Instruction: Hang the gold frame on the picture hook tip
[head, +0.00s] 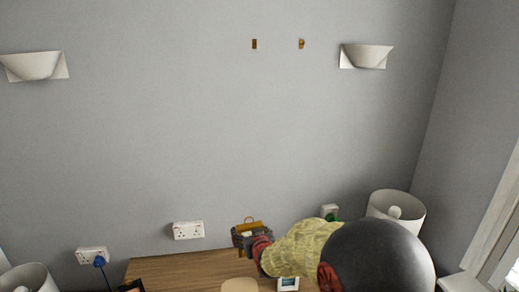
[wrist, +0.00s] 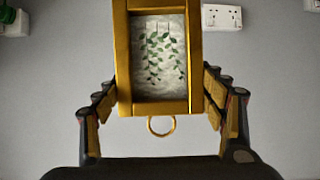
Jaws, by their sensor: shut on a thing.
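The gold frame (wrist: 124,62) holds a picture of green leaves on a pale ground, and a gold ring (wrist: 161,126) sits on its near edge in the wrist view. My gripper (head: 252,238) is shut on the frame, with one finger at each side. In the head view the frame (head: 249,225) is small and partly hidden by the gripper, above the wooden table top. Two small brass-coloured pieces are high on the grey wall, a left one (head: 254,44) and a right one (head: 301,43). Their hook tips are too small to make out. The frame is far below both.
White wall lamps (head: 33,66) (head: 366,56) flank the brass pieces. The wall between is clear. Below are the wooden table (head: 170,268), a wall socket (head: 188,230), a socket with a blue plug (head: 99,261), a white lampshade (head: 397,205) and a small white device (head: 288,284).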

